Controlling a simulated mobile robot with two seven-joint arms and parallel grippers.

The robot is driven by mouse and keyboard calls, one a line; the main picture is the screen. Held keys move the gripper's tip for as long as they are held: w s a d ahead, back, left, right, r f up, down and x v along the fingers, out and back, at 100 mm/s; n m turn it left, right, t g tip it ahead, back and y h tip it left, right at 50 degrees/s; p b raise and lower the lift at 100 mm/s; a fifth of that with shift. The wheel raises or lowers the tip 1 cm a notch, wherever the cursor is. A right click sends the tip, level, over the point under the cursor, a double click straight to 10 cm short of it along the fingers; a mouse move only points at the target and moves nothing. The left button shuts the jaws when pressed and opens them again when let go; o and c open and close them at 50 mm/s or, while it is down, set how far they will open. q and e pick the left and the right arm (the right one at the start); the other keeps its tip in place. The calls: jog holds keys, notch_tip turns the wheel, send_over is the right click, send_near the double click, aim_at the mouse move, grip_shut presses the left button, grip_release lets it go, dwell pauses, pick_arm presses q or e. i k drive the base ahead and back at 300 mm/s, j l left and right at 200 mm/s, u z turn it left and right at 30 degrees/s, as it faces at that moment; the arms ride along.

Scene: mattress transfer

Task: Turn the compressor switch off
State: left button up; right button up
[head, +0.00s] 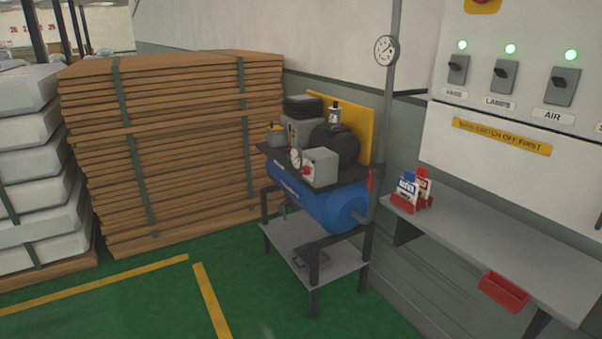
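The compressor has a blue tank (318,202) on a dark metal stand, with a black motor (335,145) and a yellow guard (356,125) above. A grey box (321,166) with a small red part (307,171) is on its front, beside a round gauge (296,158). Whether this red part is the switch, and its position, I cannot tell. A wall panel (480,130) at the right has grey switches labelled LAMPS (504,77) and AIR (563,86), plus another at left (458,69). Green lights glow above all three. Neither gripper is in view.
A grey shelf (470,250) below the panel holds a red rack of tags (411,196) and has a red bin (504,291) on its front edge. Stacked brown boards (190,150) and white mattresses (25,180) stand left. Green floor (130,310) is clear in front.

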aim_at(306, 171)
jog(key=i+j+z, duration=0.2)
jog(key=i+j, duration=1.25)
jog(key=j, duration=0.1)
